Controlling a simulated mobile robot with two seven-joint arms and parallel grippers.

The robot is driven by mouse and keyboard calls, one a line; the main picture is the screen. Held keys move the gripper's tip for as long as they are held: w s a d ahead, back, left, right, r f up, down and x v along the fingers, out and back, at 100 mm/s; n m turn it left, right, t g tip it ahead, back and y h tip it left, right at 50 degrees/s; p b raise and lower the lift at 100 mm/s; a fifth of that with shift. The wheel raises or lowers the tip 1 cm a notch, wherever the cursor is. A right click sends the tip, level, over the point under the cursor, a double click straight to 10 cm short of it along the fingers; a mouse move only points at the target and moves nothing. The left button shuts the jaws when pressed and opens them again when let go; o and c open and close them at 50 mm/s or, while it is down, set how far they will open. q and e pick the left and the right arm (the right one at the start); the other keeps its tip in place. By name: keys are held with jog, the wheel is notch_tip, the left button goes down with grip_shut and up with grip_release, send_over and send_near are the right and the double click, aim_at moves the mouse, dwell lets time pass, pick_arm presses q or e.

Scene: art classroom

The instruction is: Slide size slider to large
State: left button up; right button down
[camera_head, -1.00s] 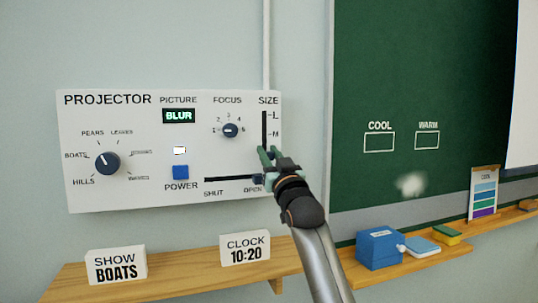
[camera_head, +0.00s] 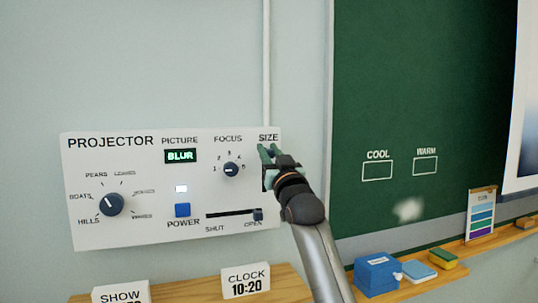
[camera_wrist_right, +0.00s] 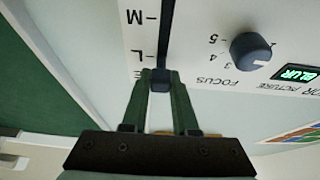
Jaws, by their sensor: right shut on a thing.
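The white projector panel (camera_head: 100,236) hangs on the wall and has a vertical SIZE slot at its right edge. In the right wrist view, the dark slot (camera_wrist_right: 166,38) runs past the M mark to the L mark. The dark slider knob (camera_wrist_right: 160,82) sits at the L end, between the green fingertips. My right gripper (camera_head: 268,151) is shut on this knob and covers most of the slot in the head view. It also shows in the right wrist view (camera_wrist_right: 161,77). My left gripper is out of view.
The focus knob (camera_head: 231,170) is left of my gripper. The shut/open slider knob (camera_head: 258,214) is below it, at OPEN. A shelf with a clock sign (camera_head: 246,281) lies below the panel. The green chalkboard (camera_head: 420,100) is to the right.

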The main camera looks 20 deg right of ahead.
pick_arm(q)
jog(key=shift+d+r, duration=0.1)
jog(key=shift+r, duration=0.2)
pick_arm(e)
jog(key=shift+s+r, duration=0.1)
jog(key=shift+r, duration=0.35)
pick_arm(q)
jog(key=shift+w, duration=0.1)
pick_arm(e)
jog(key=c, duration=1.1)
grip_release()
jog(key=o, duration=0.4)
jog(key=shift+f, duration=0.1)
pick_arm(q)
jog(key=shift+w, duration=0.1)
pick_arm(e)
jog(key=shift+f, duration=0.1)
jog(key=shift+s+f+b, duration=0.3)
jog(key=shift+s, duration=0.1)
pick_arm(q)
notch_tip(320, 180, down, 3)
jog(key=b, duration=0.3)
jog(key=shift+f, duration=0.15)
pick_arm(e)
jog(key=v, duration=1.1)
jog(key=shift+s, duration=0.2)
